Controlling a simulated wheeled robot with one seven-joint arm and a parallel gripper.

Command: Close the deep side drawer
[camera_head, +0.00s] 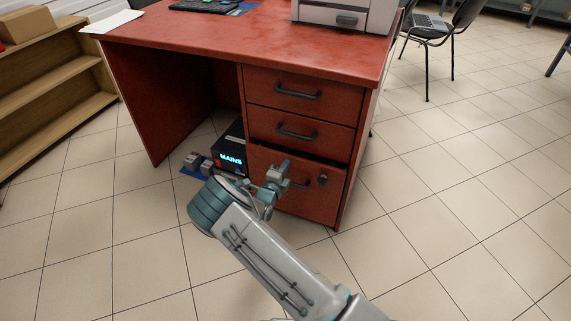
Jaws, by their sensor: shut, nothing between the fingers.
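The deep side drawer (319,205) is the bottom and tallest of three drawers in the red desk's pedestal. A dark gap shows along its top edge, so it stands a little out from the pedestal. It has a keyhole-like fitting at the upper right of its front and a handle partly behind my gripper. My gripper (282,172) is shut and empty, in front of the upper left part of the drawer front. I cannot tell whether it touches the drawer or its handle.
The two upper drawers (300,107) look shut. A black box with a lit "MAINS" display (231,158) stands on the floor left of the pedestal, beside small grey parts (198,163) on a blue mat. A wooden shelf (55,95) is at left.

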